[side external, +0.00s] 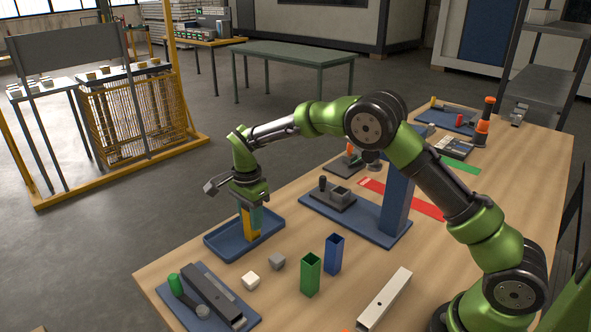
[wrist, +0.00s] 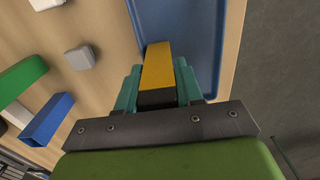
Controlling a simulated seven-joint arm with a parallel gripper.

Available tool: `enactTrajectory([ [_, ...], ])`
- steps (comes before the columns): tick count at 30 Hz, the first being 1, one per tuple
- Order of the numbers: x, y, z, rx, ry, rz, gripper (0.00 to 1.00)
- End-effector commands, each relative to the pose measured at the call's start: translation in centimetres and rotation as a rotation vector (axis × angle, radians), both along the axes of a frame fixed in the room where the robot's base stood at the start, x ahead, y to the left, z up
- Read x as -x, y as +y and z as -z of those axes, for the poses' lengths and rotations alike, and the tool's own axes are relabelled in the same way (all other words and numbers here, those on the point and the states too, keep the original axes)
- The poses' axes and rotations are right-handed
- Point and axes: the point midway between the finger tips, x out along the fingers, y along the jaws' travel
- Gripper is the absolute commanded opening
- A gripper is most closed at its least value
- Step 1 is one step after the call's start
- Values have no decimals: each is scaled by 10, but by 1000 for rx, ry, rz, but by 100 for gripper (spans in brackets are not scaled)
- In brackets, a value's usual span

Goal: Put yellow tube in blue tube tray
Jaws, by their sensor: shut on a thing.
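The yellow tube (side external: 249,226) stands upright between the teal fingers of my gripper (side external: 252,212), which is shut on it. The blue tray (side external: 216,241) is a shallow rimmed tray near the table's far left edge. The tube's lower end overlaps the inside of the tray in the side view; I cannot tell whether it touches the floor of the tray. In the wrist view the yellow tube (wrist: 158,66) lies between the fingers of my gripper (wrist: 160,88), with the blue tray (wrist: 200,38) beyond it.
A green tube (side external: 310,275) and a blue tube (side external: 334,254) stand upright right of the tray. A white block (side external: 250,280) and a grey block (side external: 278,262) lie nearby. A blue board with fixtures (side external: 245,318) is at front left. A blue post (side external: 397,195) rises behind.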

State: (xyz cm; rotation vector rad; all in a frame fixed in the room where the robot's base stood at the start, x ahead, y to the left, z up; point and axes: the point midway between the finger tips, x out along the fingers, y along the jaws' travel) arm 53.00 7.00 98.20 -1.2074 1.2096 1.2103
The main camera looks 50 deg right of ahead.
Motion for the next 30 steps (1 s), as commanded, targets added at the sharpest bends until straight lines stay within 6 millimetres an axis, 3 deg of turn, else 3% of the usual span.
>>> enactTrajectory([
  [8, 0, 0, 3, 1, 1, -1, 5],
  [9, 0, 0, 3, 1, 1, -1, 41],
  [13, 0, 0, 3, 1, 1, -1, 61],
  [23, 0, 0, 0, 0, -1, -1, 62],
  [30, -1, 0, -36, 0, -5, -1, 62],
])
